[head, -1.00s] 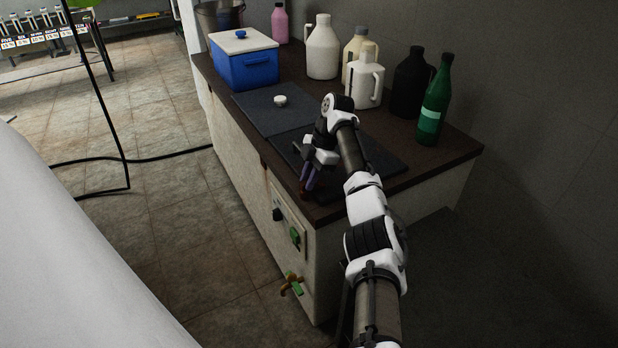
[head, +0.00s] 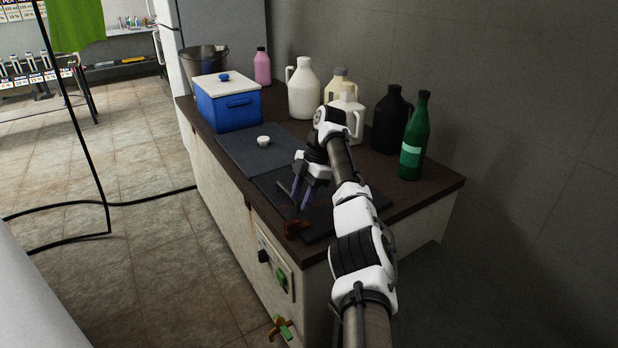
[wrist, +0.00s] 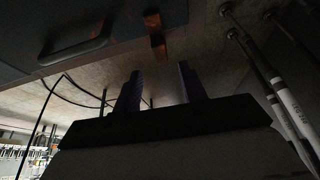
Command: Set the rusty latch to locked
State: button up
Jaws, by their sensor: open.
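The rusty latch (head: 296,229) is a small brown-orange piece at the front edge of the dark lid panel (head: 325,222) on the near end of the counter. In the wrist view the latch (wrist: 154,35) hangs into the picture from the top, beyond the fingertips. My gripper (head: 298,202) is above and just behind the latch in the head view, pointing down, with its purple fingers apart and nothing between them. In the wrist view both fingers of my gripper (wrist: 160,80) show as dark shapes, apart from the latch.
A dark handle (wrist: 75,48) sits on the panel near the latch. A green bottle (head: 412,140), a black jug (head: 389,120) and pale jugs (head: 303,90) stand behind my arm. A blue cooler (head: 228,105) is farther left. The control panel (head: 274,262) is on the counter's front.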

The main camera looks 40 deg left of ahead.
jog(key=p+v, duration=0.4)
jog(key=v, duration=0.3)
dwell(0.6)
